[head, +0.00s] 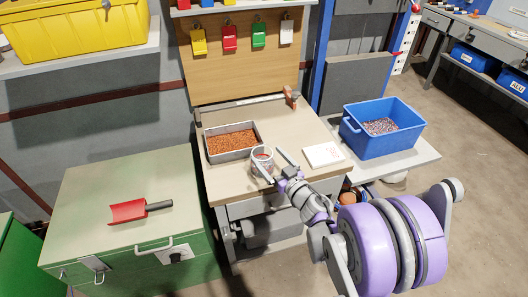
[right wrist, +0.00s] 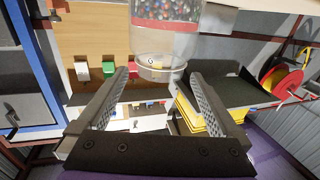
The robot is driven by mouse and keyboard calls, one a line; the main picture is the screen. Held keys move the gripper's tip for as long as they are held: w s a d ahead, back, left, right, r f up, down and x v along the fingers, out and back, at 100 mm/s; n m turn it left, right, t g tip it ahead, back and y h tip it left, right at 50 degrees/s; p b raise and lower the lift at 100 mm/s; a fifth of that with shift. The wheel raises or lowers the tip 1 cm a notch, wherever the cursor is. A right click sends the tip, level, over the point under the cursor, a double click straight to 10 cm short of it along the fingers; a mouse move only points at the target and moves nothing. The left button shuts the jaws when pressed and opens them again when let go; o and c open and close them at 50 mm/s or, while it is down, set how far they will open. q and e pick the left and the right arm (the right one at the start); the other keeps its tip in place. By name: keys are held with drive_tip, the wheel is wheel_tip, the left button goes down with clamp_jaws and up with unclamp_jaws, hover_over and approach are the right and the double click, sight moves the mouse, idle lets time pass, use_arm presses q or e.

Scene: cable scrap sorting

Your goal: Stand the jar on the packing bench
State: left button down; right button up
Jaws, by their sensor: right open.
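A clear jar (head: 263,158) with a pale rim and coloured contents is upright over the front part of a wooden-topped bench (head: 222,187); it appears to stand on it. It also shows in the right wrist view (right wrist: 162,62), upside down, with multicoloured granules inside. My right gripper (head: 271,164) is open, its two fingers pointing at the jar. In the right wrist view the jar lies beyond and between the fingertips; I cannot tell whether they touch it. My left gripper is not in view.
A tray of orange-brown granules (head: 259,131) and a white pad (head: 324,155) flank the jar. A blue bin (head: 346,137) stands on a shelf at right. A red scoop (head: 128,211) lies on the green cabinet (head: 75,190). Coloured tags hang on a board behind.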

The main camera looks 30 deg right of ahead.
drive_tip(key=s+r+m+h, duration=0.2)
drive_tip(key=s+h, duration=0.2)
drive_tip(key=s, duration=0.4)
drive_tip(key=s+a+f+n+g+y, duration=0.1)
drive_tip(key=s+a+f+g+y, duration=0.1)
drive_tip(key=s+a+f+g, duration=0.5)
drive_tip(key=s+a+f+n+g+y, duration=0.1)
drive_tip(key=s+a+f+g+y, duration=0.1)
drive_tip(key=s+a+g, duration=0.75)
use_arm(q)
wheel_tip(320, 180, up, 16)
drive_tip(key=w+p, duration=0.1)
drive_tip(key=p, duration=1.3)
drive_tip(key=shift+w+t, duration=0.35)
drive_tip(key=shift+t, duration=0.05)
use_arm(e)
wheel_tip(320, 180, up, 16)
drive_tip(key=d+t, duration=0.1)
drive_tip(key=t, duration=0.3)
drive_tip(key=shift+s+d+f, duration=0.15)
drive_tip(key=shift+s, duration=0.2)
